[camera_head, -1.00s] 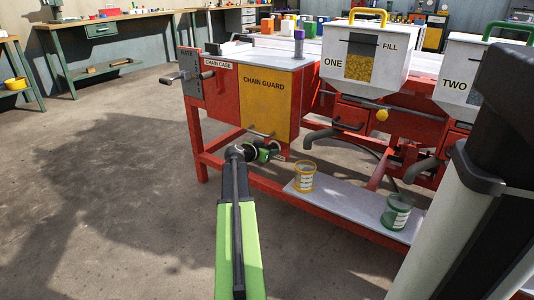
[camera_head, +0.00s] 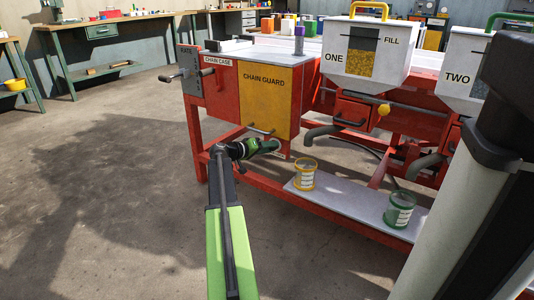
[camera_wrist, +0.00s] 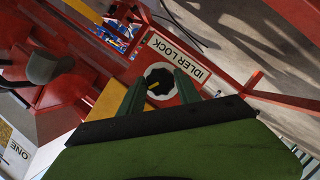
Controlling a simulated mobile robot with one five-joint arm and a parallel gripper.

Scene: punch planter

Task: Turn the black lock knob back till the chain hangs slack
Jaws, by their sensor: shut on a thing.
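In the wrist view, the round black lock knob (camera_wrist: 160,81) sits on a red panel beside a white "IDLER LOCK" label (camera_wrist: 179,60). My gripper (camera_wrist: 158,77) is shut on the knob, one green finger on each side. In the head view, my gripper (camera_head: 268,146) is low in front of the red machine, below the yellow chain guard (camera_head: 264,100); the knob is hidden there. I cannot make out the chain in either view.
A crank handle (camera_head: 205,73) sticks out at the machine's left. A yellow can (camera_head: 305,176) and a green can (camera_head: 398,211) stand on the low shelf (camera_head: 345,203) to the right. Hopper one (camera_head: 366,55) is above. The floor at left is clear.

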